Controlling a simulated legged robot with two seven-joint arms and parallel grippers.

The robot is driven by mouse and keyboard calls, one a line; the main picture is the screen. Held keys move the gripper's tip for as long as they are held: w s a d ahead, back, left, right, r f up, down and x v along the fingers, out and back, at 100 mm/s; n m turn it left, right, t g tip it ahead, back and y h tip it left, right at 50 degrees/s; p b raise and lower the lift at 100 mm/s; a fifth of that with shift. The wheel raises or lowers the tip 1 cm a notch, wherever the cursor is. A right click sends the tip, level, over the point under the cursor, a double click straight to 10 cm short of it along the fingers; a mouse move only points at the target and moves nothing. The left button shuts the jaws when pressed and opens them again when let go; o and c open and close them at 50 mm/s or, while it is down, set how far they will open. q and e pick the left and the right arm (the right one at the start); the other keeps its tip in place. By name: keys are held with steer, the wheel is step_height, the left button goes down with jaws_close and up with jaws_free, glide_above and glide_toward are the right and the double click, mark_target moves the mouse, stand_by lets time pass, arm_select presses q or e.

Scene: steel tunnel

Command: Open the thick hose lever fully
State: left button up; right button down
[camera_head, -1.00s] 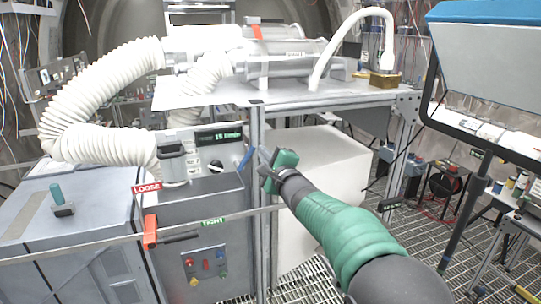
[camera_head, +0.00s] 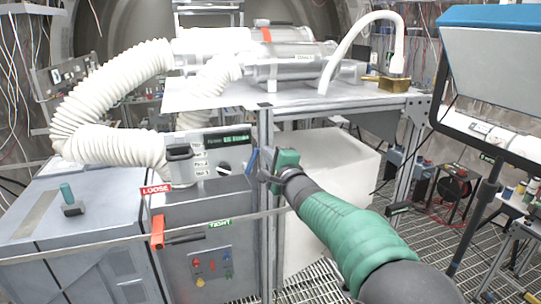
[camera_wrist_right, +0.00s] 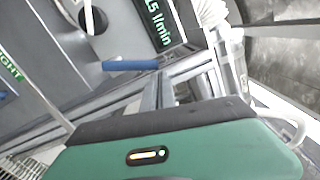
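A thick white ribbed hose (camera_head: 112,145) curves down to a grey fitting on the grey machine (camera_head: 175,205). An orange-red lever with a dark handle (camera_head: 157,232) is on the machine's front edge, between a red LOOSE label (camera_head: 156,189) and a green TIGHT label (camera_head: 219,223). A small blue lever (camera_head: 251,161) is beside the display; it also shows in the wrist view (camera_wrist_right: 130,65). My right gripper (camera_head: 268,172) is right of the blue lever, by the frame post, apart from the orange-red lever. Its fingers are too unclear to judge. My left gripper is out of view.
A metal frame post (camera_head: 266,235) stands beside the machine, under a grey bench (camera_head: 230,95) with metal cylinders. A thin rail (camera_head: 110,245) crosses in front of the machine. A white box (camera_head: 335,165) is behind my right arm. A blue-topped panel (camera_head: 495,75) stands at right.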

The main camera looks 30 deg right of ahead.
mark_target(257, 150)
steer(key=n, duration=0.1)
steer(key=a+r+n, duration=0.1)
steer(key=a+n, duration=0.1)
steer(key=shift+w+a+r+n, duration=0.1)
steer(key=shift+w+r+n, duration=0.05)
steer(key=shift+w+n, duration=0.15)
steer(key=shift+w+a+r, duration=0.1)
steer(key=shift+a+r, duration=0.05)
steer(key=shift+a, duration=0.25)
stand_by(0.4)
